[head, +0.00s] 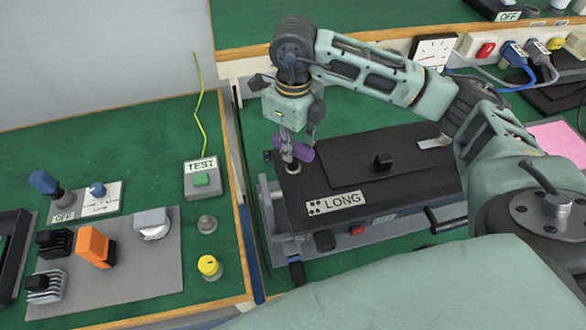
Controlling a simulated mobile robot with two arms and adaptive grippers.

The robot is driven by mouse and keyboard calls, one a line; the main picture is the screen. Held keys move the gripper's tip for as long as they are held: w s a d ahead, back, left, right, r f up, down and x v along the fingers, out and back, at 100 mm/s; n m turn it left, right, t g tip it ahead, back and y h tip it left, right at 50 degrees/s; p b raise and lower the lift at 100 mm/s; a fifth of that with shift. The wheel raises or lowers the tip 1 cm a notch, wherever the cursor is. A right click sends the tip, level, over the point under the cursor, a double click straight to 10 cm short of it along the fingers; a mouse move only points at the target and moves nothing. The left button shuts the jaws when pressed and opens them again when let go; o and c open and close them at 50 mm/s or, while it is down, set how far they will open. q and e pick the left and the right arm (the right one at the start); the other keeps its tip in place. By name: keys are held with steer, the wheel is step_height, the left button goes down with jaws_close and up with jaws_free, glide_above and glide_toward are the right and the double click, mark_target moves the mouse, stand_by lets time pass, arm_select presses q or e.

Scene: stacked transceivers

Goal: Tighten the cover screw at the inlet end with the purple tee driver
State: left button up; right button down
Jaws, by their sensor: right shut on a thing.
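My right gripper (296,140) points down over the box's left end and is shut on the purple tee driver (304,151). The purple handle lies between and beside the fingers, tilted in the picture. Below it, a round metal piece (292,167) sits at the box's top left end; I cannot tell whether the driver tip is seated in a screw there. My left gripper is not in view.
The left bench holds a TEST button box (202,179), an orange block (95,246), a yellow-topped knob (209,267) and a grey mat (150,285). A gap separates the benches. Behind the box are a dial meter (433,50) and plugs with cables.

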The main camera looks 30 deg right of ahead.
steer(key=shift+n, duration=0.3)
steer(key=shift+r, duration=0.15)
steer(key=shift+r+p, duration=0.55)
steer(key=shift+r, duration=0.45)
